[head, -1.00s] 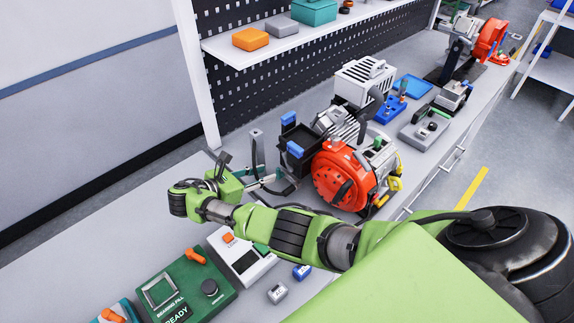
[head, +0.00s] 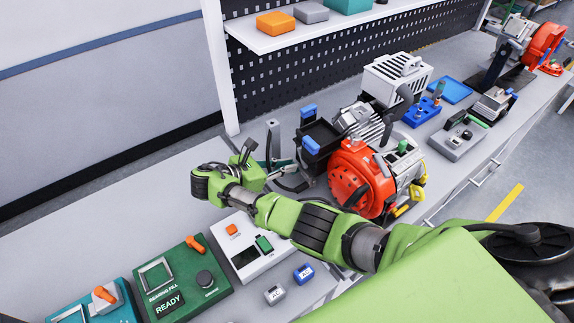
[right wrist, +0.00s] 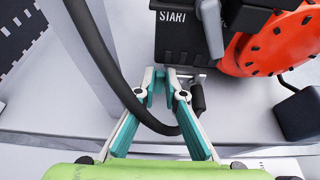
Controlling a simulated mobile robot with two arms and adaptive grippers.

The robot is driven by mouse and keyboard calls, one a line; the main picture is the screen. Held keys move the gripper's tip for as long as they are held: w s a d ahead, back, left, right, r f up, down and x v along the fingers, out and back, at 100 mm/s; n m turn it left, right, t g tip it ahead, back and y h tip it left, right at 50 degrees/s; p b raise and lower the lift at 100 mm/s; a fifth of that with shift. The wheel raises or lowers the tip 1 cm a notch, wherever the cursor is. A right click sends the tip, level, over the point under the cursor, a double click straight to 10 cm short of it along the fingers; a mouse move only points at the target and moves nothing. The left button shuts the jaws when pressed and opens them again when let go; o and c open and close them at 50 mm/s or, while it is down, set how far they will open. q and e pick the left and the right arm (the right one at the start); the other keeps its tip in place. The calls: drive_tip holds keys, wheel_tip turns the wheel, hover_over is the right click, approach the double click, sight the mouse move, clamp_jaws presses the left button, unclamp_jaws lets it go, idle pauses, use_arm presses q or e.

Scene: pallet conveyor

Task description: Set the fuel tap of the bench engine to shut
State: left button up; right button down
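The bench engine, with a round red cover (head: 350,168) and a grey finned block, stands on the bench. In the right wrist view its red cover (right wrist: 272,42) is at the upper right, beside a black box (right wrist: 172,42) marked START with a grey lever (right wrist: 209,28) in front. I cannot tell which part is the fuel tap. My right gripper (head: 296,178) is left of the engine, low beside the black box. In the right wrist view its teal fingertips (right wrist: 167,88) are close together with a narrow gap, nothing clearly held. My left gripper is out of view.
A black hose (right wrist: 120,85) crosses near the right fingers. Green (head: 190,275) and white (head: 265,262) panels and two small blocks lie at the front. A blue stand (head: 422,112) and a grey device (head: 462,136) are behind the engine. A shelf (head: 330,32) hangs above.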

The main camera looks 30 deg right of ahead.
drive_tip(key=shift+w+f+n+g+b, duration=0.1)
drive_tip(key=shift+w+n+g+b, duration=0.2)
drive_tip(key=shift+n+b, duration=0.15)
drive_tip(key=b, duration=0.1)
drive_tip(key=n+g+b, duration=0.1)
drive_tip(key=b, duration=0.1)
drive_tip(key=shift+w+f+n, duration=0.25)
drive_tip(key=shift+w, duration=0.15)
drive_tip(key=shift+w+r+b, duration=0.1)
drive_tip(key=shift+r+b, duration=0.15)
drive_tip(key=shift+b, duration=0.05)
drive_tip(key=c, duration=2.1)
unclamp_jaws()
